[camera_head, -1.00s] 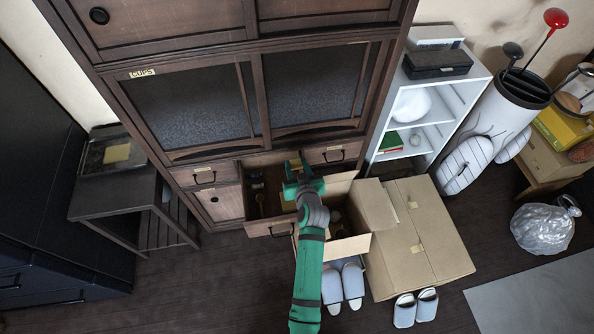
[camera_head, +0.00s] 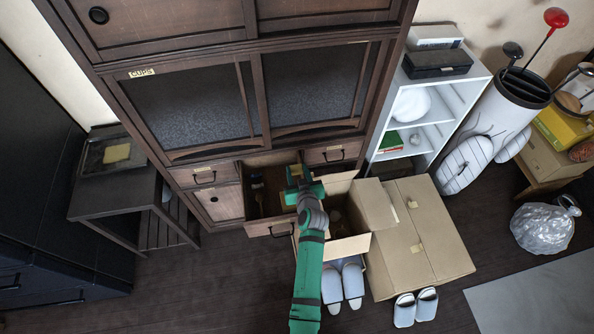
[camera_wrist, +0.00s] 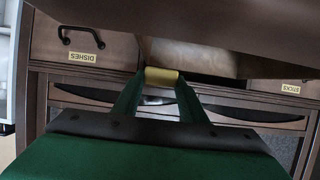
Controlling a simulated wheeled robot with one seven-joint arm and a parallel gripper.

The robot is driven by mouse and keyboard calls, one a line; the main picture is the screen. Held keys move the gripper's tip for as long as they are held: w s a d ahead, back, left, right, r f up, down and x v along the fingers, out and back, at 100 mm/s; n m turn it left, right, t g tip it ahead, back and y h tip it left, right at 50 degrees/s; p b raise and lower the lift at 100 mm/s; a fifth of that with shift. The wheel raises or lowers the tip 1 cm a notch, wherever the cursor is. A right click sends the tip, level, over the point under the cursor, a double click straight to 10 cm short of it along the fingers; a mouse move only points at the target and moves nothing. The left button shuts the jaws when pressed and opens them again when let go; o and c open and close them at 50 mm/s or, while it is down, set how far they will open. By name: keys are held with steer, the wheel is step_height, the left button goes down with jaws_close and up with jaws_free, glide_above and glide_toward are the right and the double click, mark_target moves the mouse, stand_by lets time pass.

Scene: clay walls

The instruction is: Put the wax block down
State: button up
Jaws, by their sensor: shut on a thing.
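The wax block (camera_wrist: 161,76) is a small pale yellow piece held between the fingertips of my gripper in the wrist view. My gripper (camera_head: 297,174) is green and shut on it. In the head view, my gripper is over the right part of an open drawer (camera_head: 262,229) in the dark wooden cabinet. The block shows as a small yellow patch (camera_head: 296,168) at the fingertips there. My gripper and arm hide part of the drawer's inside. I cannot tell whether the block touches anything below it.
Small items (camera_head: 256,183) lie at the drawer's left side. An open cardboard box (camera_head: 350,246) stands close to the drawer's right. A dark side table (camera_head: 115,200) at left holds a tray (camera_head: 90,167) with a yellow slab (camera_head: 117,153). A white shelf (camera_head: 455,100) stands to the right.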

steer(key=shift+f, duration=0.1)
steer(key=o, duration=1)
steer(key=shift+r, duration=0.35)
steer(key=v, duration=1.2)
steer(key=shift+r, duration=0.25)
